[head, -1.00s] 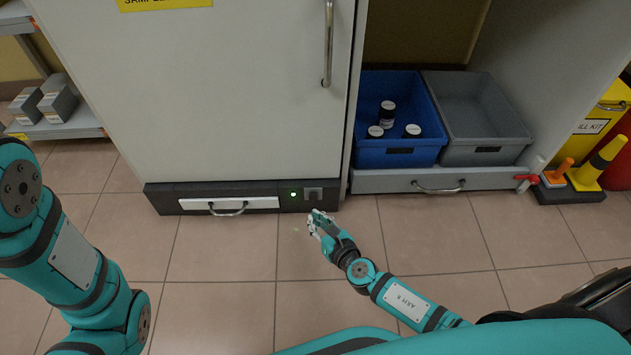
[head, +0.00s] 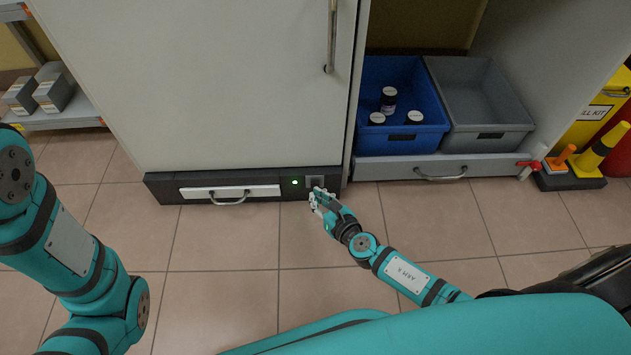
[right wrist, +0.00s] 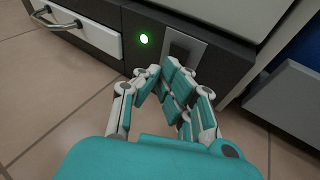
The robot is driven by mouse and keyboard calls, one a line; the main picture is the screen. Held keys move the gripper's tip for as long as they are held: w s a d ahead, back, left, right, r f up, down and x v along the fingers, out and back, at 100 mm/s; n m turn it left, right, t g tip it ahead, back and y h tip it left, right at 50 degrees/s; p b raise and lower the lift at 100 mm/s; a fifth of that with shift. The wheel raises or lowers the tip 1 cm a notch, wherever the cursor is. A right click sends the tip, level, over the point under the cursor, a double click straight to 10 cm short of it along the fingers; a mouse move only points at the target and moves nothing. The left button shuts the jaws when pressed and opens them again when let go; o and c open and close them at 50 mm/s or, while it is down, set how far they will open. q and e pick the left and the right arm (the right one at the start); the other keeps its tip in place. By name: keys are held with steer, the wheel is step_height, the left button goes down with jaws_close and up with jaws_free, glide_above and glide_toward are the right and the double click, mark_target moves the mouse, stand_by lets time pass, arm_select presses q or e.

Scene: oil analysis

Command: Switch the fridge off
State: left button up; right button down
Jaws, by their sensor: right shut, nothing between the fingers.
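The fridge (head: 200,90) is a tall pale cabinet with a shut door and a dark base panel. On that panel a green light (head: 295,182) is lit, and the switch (head: 315,181) sits to its right on a grey plate. In the right wrist view the light (right wrist: 144,39) glows green and the dark switch rocker (right wrist: 181,50) shows just beyond my fingers. My right gripper (head: 318,194) is shut and empty, just in front of and below the switch. I cannot tell whether it touches it; fingertips (right wrist: 160,70) hide the plate's lower part. My left gripper is not in view.
A white drawer front with a handle (head: 229,197) is left of the light. A blue crate (head: 400,141) with bottles and a grey crate (head: 488,141) stand in the open cabinet at right. Cones (head: 597,155) stand further right. The tiled floor in front is clear.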

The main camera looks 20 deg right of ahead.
stand_by(0.3)
steer(key=shift+w, duration=0.15)
stand_by(0.3)
steer(key=shift+w+d, duration=0.15)
steer(key=shift+w, duration=0.1)
steer(key=shift+w+r, duration=0.1)
steer(key=shift+w, duration=0.2)
stand_by(0.5)
steer(key=shift+s, duration=0.1)
steer(key=shift+s, duration=0.6)
steer(key=shift+s+a+f, duration=0.15)
steer(key=shift+s+a, duration=0.15)
steer(key=shift+s, duration=0.5)
steer(key=shift+s+a+f, duration=0.1)
steer(key=shift+s+a, duration=0.15)
steer(key=shift+s, duration=0.55)
steer(key=shift+s+a+f, duration=0.15)
steer(key=shift+s+a, duration=0.15)
steer(key=shift+s, duration=0.5)
